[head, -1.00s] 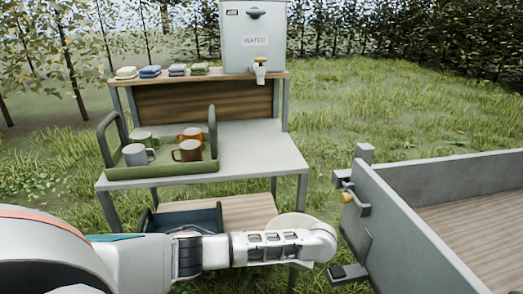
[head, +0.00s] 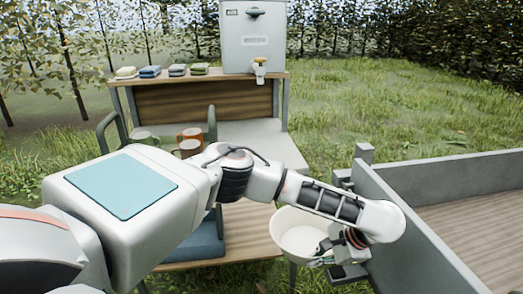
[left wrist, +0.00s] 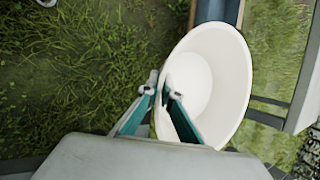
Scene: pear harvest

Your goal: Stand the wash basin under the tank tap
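The cream wash basin (head: 286,233) is at the right end of the lower shelf in the head view, partly hidden by my left arm. It also shows in the left wrist view (left wrist: 233,75), tilted in the picture. My left gripper (head: 328,252) is at the basin's right rim. In the left wrist view its fingertips (left wrist: 160,86) are close together on either side of the rim, one inside and one outside. The grey water tank (head: 254,45) stands on the top shelf, with its tap (head: 260,68) over the middle table. My right gripper is not in view.
The middle table's right part (head: 265,140) is clear. Folded cloths (head: 176,70) lie on the top shelf. A grey trailer wall (head: 410,225) is close on the right.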

